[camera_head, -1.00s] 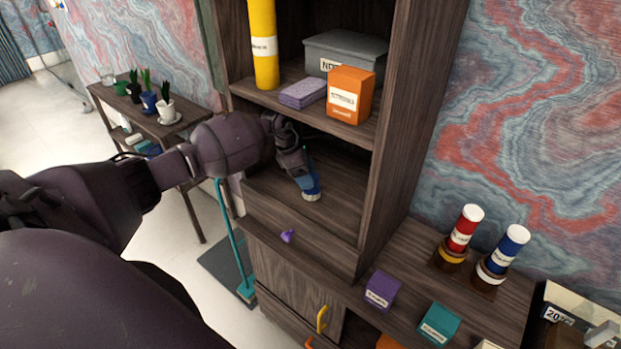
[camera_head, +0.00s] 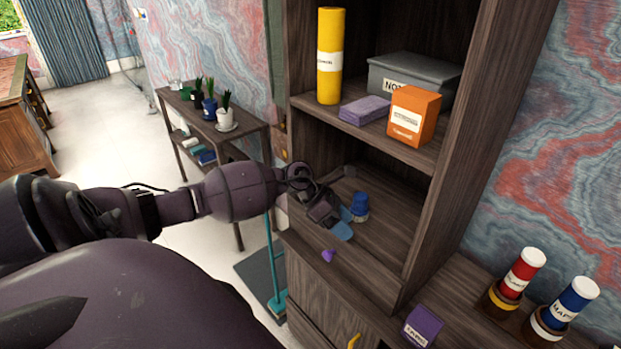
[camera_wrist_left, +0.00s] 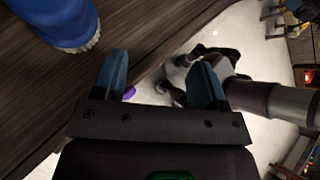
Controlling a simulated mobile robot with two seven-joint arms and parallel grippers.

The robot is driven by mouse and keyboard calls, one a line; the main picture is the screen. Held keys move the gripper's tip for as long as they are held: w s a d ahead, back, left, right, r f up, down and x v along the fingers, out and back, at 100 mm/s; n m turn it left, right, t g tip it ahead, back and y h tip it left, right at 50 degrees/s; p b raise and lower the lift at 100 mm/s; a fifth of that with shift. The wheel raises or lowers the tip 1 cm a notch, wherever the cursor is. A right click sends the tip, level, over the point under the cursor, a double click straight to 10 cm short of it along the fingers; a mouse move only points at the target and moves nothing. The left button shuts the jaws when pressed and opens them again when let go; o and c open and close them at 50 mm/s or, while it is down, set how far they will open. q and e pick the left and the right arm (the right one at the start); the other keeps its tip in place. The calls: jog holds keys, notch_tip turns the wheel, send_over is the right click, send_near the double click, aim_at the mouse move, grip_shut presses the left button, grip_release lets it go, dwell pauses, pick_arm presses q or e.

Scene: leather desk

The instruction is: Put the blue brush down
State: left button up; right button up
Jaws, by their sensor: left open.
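The blue brush (camera_head: 360,206) stands on the lower shelf board (camera_head: 390,225) of the dark wooden cabinet. Its blue body and pale bristle edge also show at the top left of the left wrist view (camera_wrist_left: 62,22). My left gripper (camera_head: 346,223) is beside the brush, to its left and front, near the shelf's front edge. In the left wrist view its two blue fingers (camera_wrist_left: 160,82) are apart with nothing between them. The brush is clear of the fingers there. My right gripper is not in view.
Red and blue tubes (camera_head: 522,272) stand at the right.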

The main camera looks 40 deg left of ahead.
pick_arm(q)
jog(key=s+d+r+n+t+h, duration=0.2)
jog(key=s+d+n+t, duration=0.1)
jog(key=d+n+t, duration=0.4)
jog(key=s+d+r+n+t+h, duration=0.1)
jog(key=s+d+n+t+h, duration=0.15)
jog(key=d+n, duration=0.4)
jog(key=s+a+f+n+g+y, duration=0.1)
jog(key=s+f+n+y, duration=0.5)
jog(key=n, duration=0.9)
jog(key=s+a+f+n+g+y, duration=0.1)
jog(key=s+a+f+n+y, duration=0.3)
jog(key=n, duration=1.1)
jog(key=s+f+y, duration=0.3)
jog(key=s+f, duration=0.2)
jog(key=shift+f, duration=0.35)
jog(key=shift+n+y, duration=0.25)
